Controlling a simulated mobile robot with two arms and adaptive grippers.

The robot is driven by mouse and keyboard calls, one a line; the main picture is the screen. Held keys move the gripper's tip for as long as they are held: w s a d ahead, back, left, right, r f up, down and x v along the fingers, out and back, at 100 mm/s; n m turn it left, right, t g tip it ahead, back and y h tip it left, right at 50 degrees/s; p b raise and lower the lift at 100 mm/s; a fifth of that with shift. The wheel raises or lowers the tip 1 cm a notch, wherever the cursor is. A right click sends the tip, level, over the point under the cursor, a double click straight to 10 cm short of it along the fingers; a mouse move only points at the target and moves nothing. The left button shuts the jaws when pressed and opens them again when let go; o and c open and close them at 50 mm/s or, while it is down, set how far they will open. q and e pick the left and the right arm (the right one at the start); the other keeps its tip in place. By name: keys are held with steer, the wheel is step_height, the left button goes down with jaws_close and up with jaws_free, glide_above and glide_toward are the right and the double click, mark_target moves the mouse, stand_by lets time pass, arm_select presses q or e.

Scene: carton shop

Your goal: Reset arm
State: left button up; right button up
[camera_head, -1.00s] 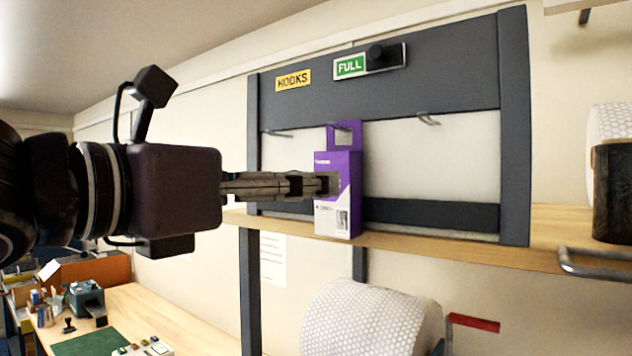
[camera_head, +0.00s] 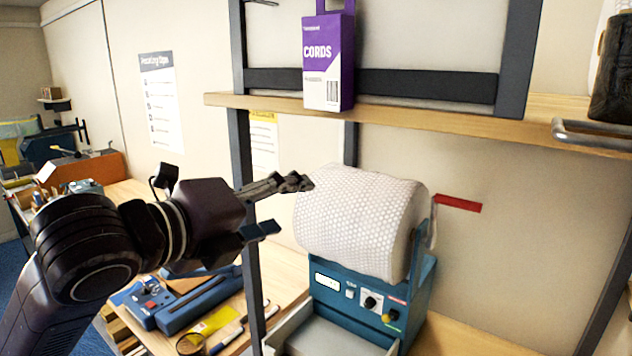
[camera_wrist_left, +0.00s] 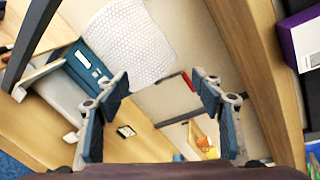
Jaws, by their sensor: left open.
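My left gripper (camera_head: 290,205) is in front of the shelf frame, below shelf level and beside the bubble-wrap roll. In the left wrist view its two fingers (camera_wrist_left: 164,108) are spread apart with nothing between them. My right gripper is not in view.
The bubble-wrap roll (camera_head: 360,222) sits on a blue machine (camera_head: 365,300) close by the left gripper. A dark upright post (camera_head: 243,150) and the wooden shelf (camera_head: 430,118) are near it. A bench with blue tools (camera_head: 185,300) lies below.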

arm_select(q)
steer(key=s+a+f+n+g+y, duration=0.25)
steer(key=f+n, duration=0.55)
steer(key=f, duration=0.7)
steer(key=s+a+f+n+g+y, duration=0.1)
steer(key=s+a+f+n+y, duration=0.15)
steer(key=f+n, duration=0.95)
steer(key=s+a+f+n+g+y, duration=0.25)
steer(key=s+a+f+n, duration=0.25)
steer(key=s+f, duration=0.7)
steer(key=s+a+f+n+g+y, duration=0.1)
steer(key=s+a+f+n+g, duration=0.4)
steer(key=s+f, duration=0.7)
step_height(320, 180, down, 32)
steer(key=m+b, duration=0.1)
steer(key=b, duration=0.6)
steer(key=s+a+f+b, duration=0.1)
steer(key=s+f+b, duration=0.2)
steer(key=s+f, duration=0.6)
steer(key=s+a+f+b, duration=0.2)
steer(key=s+f+b, duration=0.2)
steer(key=s+f, duration=0.5)
step_height(320, 180, down, 7)
steer(key=shift+a+r+g, duration=0.1)
steer(key=shift+a+g, duration=0.1)
steer(key=shift+g, duration=0.2)
